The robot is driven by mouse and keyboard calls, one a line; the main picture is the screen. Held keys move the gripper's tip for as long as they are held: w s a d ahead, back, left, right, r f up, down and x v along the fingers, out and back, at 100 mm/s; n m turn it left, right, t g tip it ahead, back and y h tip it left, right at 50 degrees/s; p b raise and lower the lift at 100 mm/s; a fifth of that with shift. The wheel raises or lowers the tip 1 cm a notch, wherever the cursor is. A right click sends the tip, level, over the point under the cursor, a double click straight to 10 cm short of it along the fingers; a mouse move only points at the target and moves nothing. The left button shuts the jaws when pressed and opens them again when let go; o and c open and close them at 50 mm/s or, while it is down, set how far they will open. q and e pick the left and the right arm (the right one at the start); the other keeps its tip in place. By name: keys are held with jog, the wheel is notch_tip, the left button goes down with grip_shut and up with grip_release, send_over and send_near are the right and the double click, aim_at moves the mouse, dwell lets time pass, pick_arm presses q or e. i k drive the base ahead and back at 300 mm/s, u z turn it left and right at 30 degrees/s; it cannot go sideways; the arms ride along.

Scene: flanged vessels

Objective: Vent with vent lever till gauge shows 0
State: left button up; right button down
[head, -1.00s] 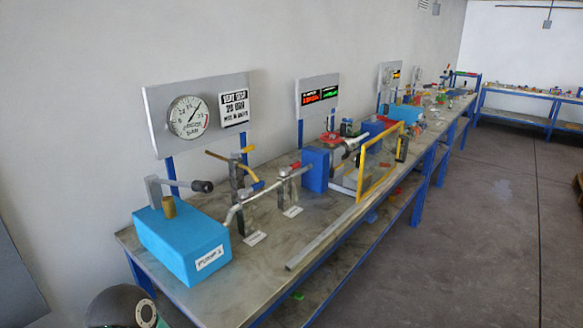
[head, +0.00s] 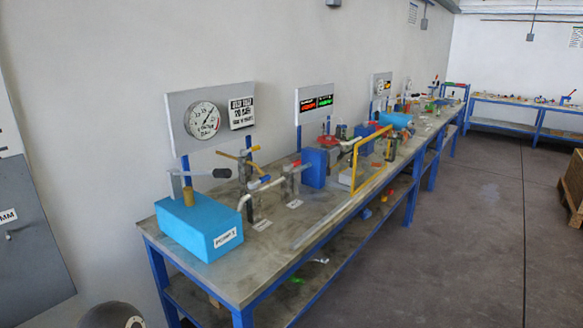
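The round white gauge (head: 202,120) is on a grey board at the near end of the bench, its needle pointing to the upper right, off the low end of the scale. The blue pump box (head: 200,226) stands below it with a black-gripped handle (head: 207,173). To its right is a pipe with valves: a yellow lever (head: 236,156), a blue-tipped lever (head: 264,180) and a red-topped valve (head: 296,166). Neither of my grippers is in view.
The grey bench top (head: 330,222) has a bare strip along its front edge. A blue block (head: 314,168) and an upright yellow frame (head: 370,160) stand farther along. Open floor (head: 440,250) lies to the right, with a wooden pallet (head: 572,190) at the edge.

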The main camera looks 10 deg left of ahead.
aim_at(287, 168)
jog(key=z, duration=0.4)
jog(key=i, duration=1.05)
jog(key=u, duration=0.2)
